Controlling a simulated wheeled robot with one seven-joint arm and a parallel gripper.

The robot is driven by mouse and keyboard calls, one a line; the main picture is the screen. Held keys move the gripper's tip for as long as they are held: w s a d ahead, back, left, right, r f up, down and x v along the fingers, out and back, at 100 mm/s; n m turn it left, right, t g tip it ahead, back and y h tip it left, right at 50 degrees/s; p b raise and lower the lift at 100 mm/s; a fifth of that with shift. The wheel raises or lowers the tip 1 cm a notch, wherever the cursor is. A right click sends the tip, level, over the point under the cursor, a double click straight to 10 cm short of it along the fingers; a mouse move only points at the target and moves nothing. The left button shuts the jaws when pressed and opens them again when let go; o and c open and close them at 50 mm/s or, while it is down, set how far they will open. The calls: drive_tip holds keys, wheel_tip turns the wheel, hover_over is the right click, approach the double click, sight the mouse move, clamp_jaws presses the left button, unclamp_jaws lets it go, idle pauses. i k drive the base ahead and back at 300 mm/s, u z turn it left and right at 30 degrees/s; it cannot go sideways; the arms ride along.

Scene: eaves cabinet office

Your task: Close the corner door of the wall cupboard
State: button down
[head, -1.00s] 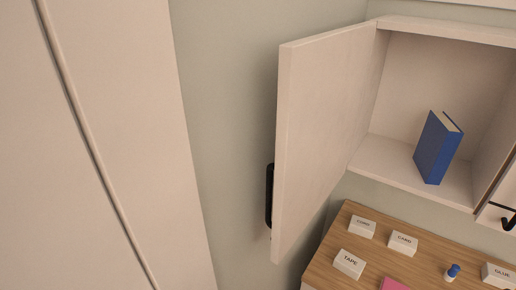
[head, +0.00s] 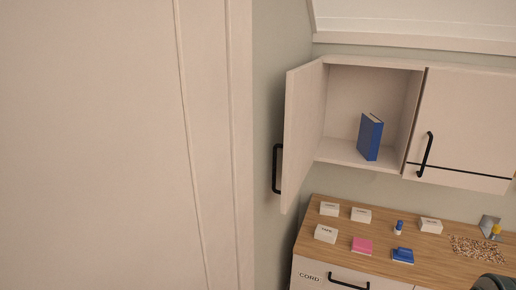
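The corner door (head: 304,132) of the wall cupboard stands wide open, swung out on the left side of its compartment. Its black bar handle (head: 277,168) is on the outer face, turned to the left toward the wall. The open compartment (head: 341,151) holds a blue book (head: 370,137) standing upright, slightly turned. A dark rounded piece, perhaps part of my arm or gripper, shows at the bottom right corner; the gripper's fingers are not in view. Nothing is seen touching the door.
A closed cupboard door (head: 463,127) with a black handle is to the right. Below, a wooden counter (head: 318,248) carries small labelled boxes, a pink block (head: 362,246) and a blue one (head: 402,255). A large pale panel (head: 120,150) fills the left. A sloped ceiling is above.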

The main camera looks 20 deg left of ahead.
sight(303, 83)
drive_tip(key=k, duration=0.5)
drive_tip(key=z, duration=0.55)
drive_tip(key=i, duration=1.7)
drive_tip(key=u, duration=1.7)
